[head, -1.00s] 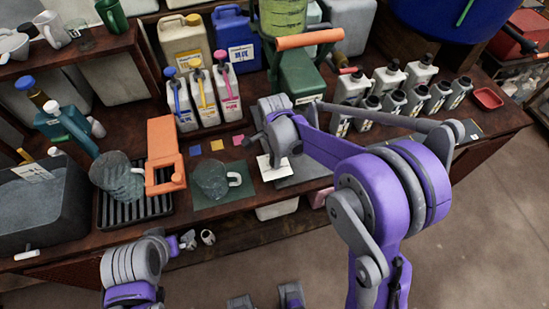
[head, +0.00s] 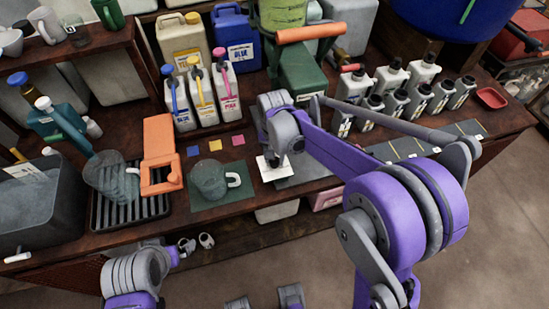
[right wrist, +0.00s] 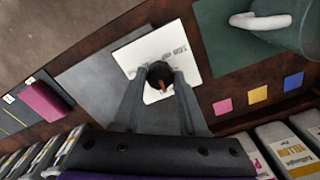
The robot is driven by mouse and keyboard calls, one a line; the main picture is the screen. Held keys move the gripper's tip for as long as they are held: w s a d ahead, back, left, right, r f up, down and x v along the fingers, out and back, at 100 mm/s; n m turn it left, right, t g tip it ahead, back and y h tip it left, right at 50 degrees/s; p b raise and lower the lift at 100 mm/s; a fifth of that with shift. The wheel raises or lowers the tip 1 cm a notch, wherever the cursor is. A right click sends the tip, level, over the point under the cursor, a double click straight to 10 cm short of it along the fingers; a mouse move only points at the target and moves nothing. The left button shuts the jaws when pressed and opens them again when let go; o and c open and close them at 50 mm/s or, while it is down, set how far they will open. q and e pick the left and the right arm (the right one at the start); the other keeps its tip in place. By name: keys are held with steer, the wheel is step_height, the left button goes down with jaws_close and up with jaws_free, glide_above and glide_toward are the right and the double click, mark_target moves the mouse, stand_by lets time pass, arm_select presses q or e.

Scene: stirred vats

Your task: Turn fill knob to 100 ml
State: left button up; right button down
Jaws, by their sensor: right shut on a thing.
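The fill knob (right wrist: 160,75) is a dark round knob with an orange-red mark, on a white printed plate (right wrist: 150,52) in the right wrist view. My right gripper (right wrist: 160,80) is shut on the knob, one finger on each side. The print is too small and partly covered to read a setting. In the head view my right gripper (head: 274,158) points down at the white plate (head: 274,174) on the bench, hiding most of the knob.
A glass mug (head: 208,178) stands on a green mat left of the plate. Yellow, blue and pink squares lie behind it. Colour bottles (head: 200,95) and an orange-handled green container (head: 300,72) stand behind. Several small grey-white bottles (head: 390,90) stand to the right.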

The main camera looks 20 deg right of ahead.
steer(key=n, duration=0.3)
steer(key=shift+n+b, duration=0.3)
steer(key=shift+n, duration=0.1)
steer(key=n, duration=0.3)
steer(key=shift+n+b, duration=0.3)
steer(key=n, duration=0.3)
steer(key=shift+n, duration=0.3)
steer(key=shift+n+b, duration=0.4)
steer(key=shift+n, duration=1.7)
steer(key=shift+c, duration=2.2)
jaws_free()
